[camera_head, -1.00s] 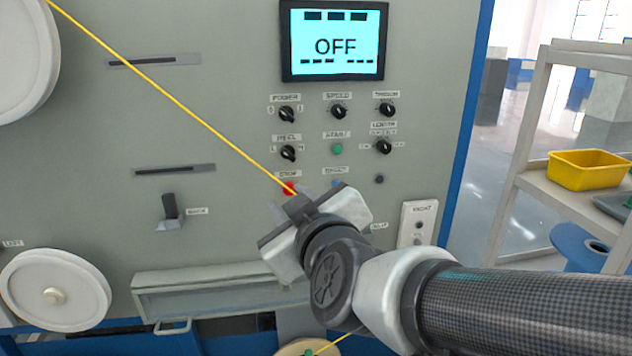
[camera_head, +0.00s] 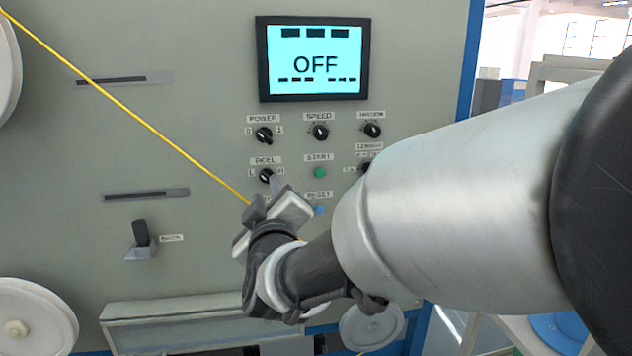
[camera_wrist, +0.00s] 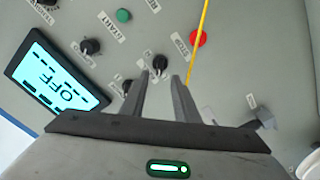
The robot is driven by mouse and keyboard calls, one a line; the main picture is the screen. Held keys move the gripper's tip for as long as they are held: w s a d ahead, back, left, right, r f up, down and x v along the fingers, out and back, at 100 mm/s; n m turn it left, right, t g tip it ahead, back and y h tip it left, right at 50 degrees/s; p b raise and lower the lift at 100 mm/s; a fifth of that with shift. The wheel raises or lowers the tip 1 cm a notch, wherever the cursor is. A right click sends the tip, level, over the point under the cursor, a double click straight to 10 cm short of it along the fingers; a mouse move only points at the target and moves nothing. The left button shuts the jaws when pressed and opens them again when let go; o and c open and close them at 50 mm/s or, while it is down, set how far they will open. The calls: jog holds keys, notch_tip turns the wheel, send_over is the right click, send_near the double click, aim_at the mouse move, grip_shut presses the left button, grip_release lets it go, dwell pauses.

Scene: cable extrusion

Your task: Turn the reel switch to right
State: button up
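The reel switch (camera_head: 266,176) is a small black knob on the grey panel, below the power knob, with L on its left and a letter on its right. In the wrist view the reel switch (camera_wrist: 160,62) shows just beyond and between my fingertips. My gripper (camera_head: 272,191) is just below the switch in the head view, its fingers pointing at the panel. In the wrist view my gripper (camera_wrist: 161,78) has its two fingers apart, with nothing between them. I cannot tell whether they touch the knob or which way it points.
The power knob (camera_head: 264,135) and speed knob (camera_head: 320,132) are above; the green start button (camera_head: 319,173) is to the right. The red stop button (camera_wrist: 198,38) is close by. A yellow cable (camera_head: 130,116) runs diagonally towards my gripper. The display (camera_head: 314,92) reads OFF.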

aim_at(266, 179)
jog(key=x, duration=0.6)
jog(key=shift+w, duration=0.25)
jog(key=shift+c, duration=0.3)
grip_shut()
